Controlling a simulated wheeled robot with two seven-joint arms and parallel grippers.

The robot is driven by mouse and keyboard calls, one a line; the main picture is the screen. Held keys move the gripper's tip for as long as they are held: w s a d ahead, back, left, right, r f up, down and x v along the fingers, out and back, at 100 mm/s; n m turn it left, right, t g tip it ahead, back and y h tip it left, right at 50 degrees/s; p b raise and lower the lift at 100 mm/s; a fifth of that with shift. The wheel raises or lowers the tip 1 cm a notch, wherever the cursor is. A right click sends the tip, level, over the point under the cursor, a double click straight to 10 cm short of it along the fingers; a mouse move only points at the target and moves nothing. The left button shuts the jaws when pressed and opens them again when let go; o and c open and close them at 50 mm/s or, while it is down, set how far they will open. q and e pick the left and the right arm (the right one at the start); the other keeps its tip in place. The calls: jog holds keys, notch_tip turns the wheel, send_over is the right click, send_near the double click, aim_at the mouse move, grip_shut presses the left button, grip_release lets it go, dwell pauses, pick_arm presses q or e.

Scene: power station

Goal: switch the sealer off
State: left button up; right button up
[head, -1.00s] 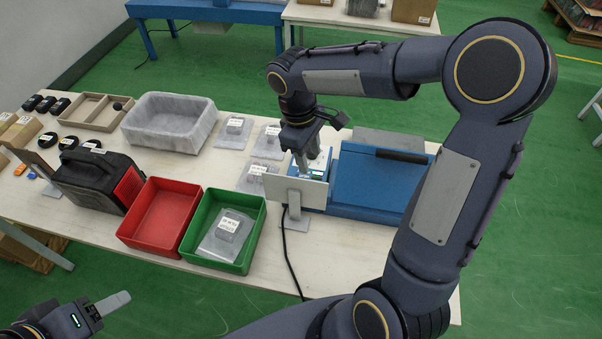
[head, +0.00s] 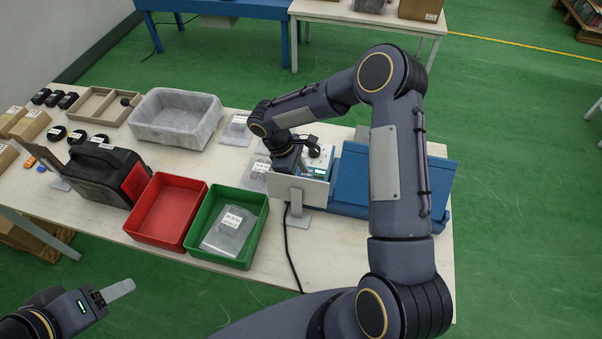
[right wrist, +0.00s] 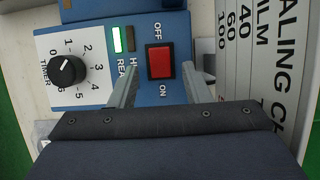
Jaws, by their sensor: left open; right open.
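The blue sealer (head: 348,190) stands at the right of the table. The right wrist view shows its blue and white panel, with a red rocker switch (right wrist: 160,61) between the words OFF and ON. I cannot tell which side is pressed in. My right gripper (right wrist: 160,78) is open, its fingers pointing at the panel on either side of the switch, with nothing between them. Contact cannot be judged. In the head view its fingers are hidden behind the white plate (head: 298,190). My left gripper (head: 110,294) is open and empty at the lower left, away from the table.
A timer dial (right wrist: 67,70) and a lit green lamp (right wrist: 116,39) sit beside the switch. A chart plate (right wrist: 265,60) borders the panel on the right. Green (head: 262,222) and red (head: 133,232) bins and a grey tub (head: 150,132) stand left of the sealer.

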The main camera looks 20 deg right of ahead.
jog(key=shift+s+d+f, duration=0.15)
jog(key=shift+f, duration=0.3)
grip_shut()
jog(key=y+b, duration=0.1)
jog(key=t+y+b, duration=0.1)
jog(key=b, duration=0.1)
jog(key=shift+s+d+t, duration=0.15)
jog(key=shift+d+t, duration=0.15)
jog(key=shift+d, duration=0.1)
jog(key=shift+s+d+r+t+y+b, duration=0.1)
jog(key=shift+s+d+t+y+b, duration=0.1)
jog(key=shift+t+y+b, duration=0.45)
jog(key=shift+r+t+y, duration=0.1)
jog(key=shift+t+y, duration=0.15)
jog(key=shift+y, duration=0.2)
grip_release()
